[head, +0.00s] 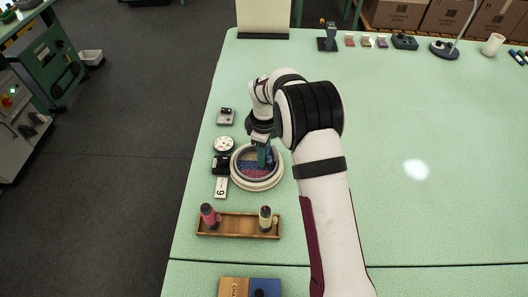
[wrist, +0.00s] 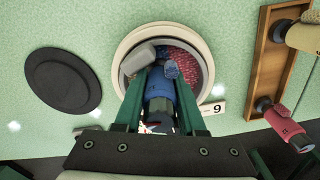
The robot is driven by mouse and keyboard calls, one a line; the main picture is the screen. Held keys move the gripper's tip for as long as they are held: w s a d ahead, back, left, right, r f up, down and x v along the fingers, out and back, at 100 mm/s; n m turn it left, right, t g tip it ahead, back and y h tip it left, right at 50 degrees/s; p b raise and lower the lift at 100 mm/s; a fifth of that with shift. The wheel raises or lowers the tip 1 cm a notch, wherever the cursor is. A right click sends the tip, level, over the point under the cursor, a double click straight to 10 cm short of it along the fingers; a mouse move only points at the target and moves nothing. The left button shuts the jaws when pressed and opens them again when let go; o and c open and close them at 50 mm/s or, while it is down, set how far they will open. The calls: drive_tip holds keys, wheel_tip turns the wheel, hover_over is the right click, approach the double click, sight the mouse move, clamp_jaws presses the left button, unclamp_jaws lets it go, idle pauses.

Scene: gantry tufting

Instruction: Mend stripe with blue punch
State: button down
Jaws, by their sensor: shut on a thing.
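My gripper (head: 262,155) is over the round hoop (head: 257,186) at the left part of the green table. In the wrist view, its two green fingers (wrist: 161,85) are shut on the blue punch (wrist: 159,92). The punch's far end is over the cloth inside the hoop (wrist: 165,29); whether it touches the cloth cannot be told. The cloth shows a pinkish-red area (wrist: 185,62) and, in the head view, a blue area beside it. The fingers and punch hide much of the cloth. A grey rounded piece (wrist: 138,57) shows beside the punch tip.
A wooden tray (head: 238,231) in front of the hoop holds a pink punch (head: 210,216) and a cream punch (head: 266,219). A card marked 9 (head: 221,187), a black item (head: 221,165) and a white dial (head: 224,144) stand left of the hoop.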

drive_tip(key=shift+f, duration=0.65)
idle(1.4)
drive_tip(key=shift+r, duration=3.6)
drive_tip(key=c, duration=1.2)
unclamp_jaws()
clamp_jaws()
drive_tip(key=shift+f, duration=2.95)
